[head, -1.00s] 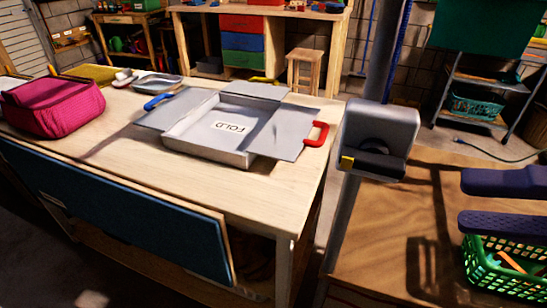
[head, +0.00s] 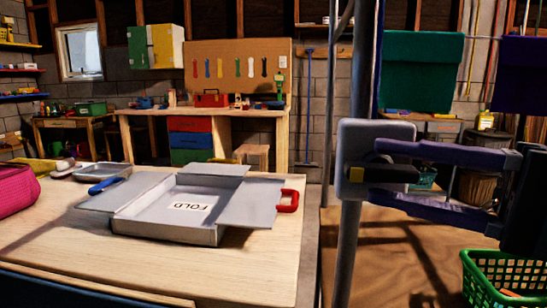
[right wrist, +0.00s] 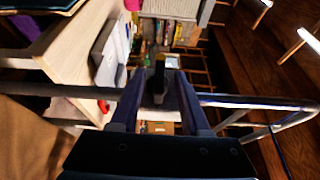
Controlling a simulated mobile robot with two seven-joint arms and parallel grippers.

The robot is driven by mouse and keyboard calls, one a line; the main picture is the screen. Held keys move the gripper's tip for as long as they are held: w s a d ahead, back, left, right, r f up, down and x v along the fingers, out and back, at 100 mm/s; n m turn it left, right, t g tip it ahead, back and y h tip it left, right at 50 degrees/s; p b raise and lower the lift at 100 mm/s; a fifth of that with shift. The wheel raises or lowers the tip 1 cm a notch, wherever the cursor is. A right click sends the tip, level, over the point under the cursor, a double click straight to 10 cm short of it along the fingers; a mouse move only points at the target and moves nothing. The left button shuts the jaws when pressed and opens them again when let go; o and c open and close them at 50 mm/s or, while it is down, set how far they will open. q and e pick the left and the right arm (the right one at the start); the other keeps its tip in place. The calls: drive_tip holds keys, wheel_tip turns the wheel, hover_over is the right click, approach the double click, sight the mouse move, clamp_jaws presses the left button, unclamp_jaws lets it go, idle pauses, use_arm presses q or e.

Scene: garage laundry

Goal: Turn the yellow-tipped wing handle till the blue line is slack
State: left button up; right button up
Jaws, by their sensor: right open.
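The wing handle (head: 395,173) is a dark bar on a grey housing (head: 372,138) fixed to a pole. It lies about level in the head view, its yellow tip (head: 356,174) at the left. My right gripper (head: 379,171) is open, its purple fingers above and below the handle. In the right wrist view, the handle (right wrist: 159,82) stands between the fingers (right wrist: 159,76), with visible gaps. The blue line (head: 380,60) runs up beside the pole and looks straight; its tension cannot be told. My left gripper is not in view.
A green basket (head: 480,285) stands below my right arm. Green cloth (head: 425,75) and purple cloth (head: 535,80) hang at upper right.

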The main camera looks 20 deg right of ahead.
drive_tip(key=shift+x, duration=1.05)
clamp_jaws()
